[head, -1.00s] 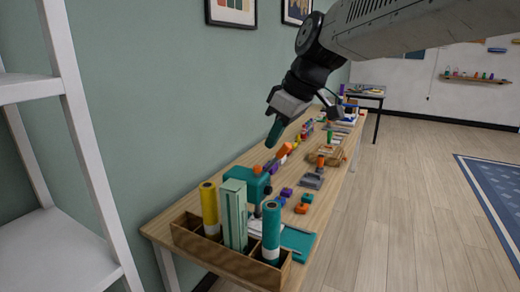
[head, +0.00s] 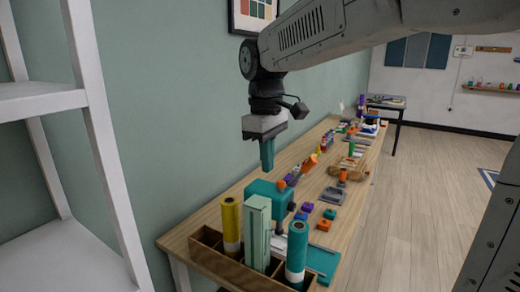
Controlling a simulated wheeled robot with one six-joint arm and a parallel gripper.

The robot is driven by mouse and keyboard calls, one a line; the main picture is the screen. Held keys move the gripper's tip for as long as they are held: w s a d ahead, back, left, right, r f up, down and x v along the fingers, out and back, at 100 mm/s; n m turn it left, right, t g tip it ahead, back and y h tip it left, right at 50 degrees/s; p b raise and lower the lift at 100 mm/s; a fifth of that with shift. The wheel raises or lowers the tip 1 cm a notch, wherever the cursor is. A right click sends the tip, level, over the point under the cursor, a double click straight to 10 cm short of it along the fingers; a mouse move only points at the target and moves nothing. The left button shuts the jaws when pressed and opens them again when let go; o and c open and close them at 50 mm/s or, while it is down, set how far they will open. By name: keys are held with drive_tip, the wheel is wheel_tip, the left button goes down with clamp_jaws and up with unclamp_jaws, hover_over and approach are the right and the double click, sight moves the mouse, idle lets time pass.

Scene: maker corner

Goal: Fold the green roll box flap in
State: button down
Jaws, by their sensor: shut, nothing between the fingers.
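The green roll box (head: 257,232) is a tall, pale green box. It stands upright in the wooden holder (head: 206,241) at the near end of the table, between a yellow roll and a teal roll. Its flap is too small to make out clearly at the top. My gripper (head: 267,162) has teal fingers. They are shut, empty and pointing straight down, above and apart from the box. In the picture they are a little right of the box's top.
A yellow roll (head: 230,222) and a teal roll (head: 297,252) flank the box closely. A teal block-like object (head: 266,193) stands behind it. Small coloured parts cover the table (head: 213,212) further back. A white shelf (head: 100,150) stands at left, and the wall runs along the table.

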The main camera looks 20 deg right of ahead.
wheel_tip(320, 180, down, 9)
drive_tip(key=shift+s+d+r, duration=0.1)
drive_tip(key=shift+s, duration=0.05)
idle(0.4)
drive_tip(key=shift+s+f, duration=0.3)
drive_tip(key=shift+f, duration=0.4)
drive_tip(key=shift+r, duration=0.1)
wheel_tip(320, 180, up, 15)
hover_over(270, 200)
drive_tip(key=s+a, duration=0.1)
drive_tip(key=s, duration=0.1)
drive_tip(key=shift+s+a+r, duration=0.1)
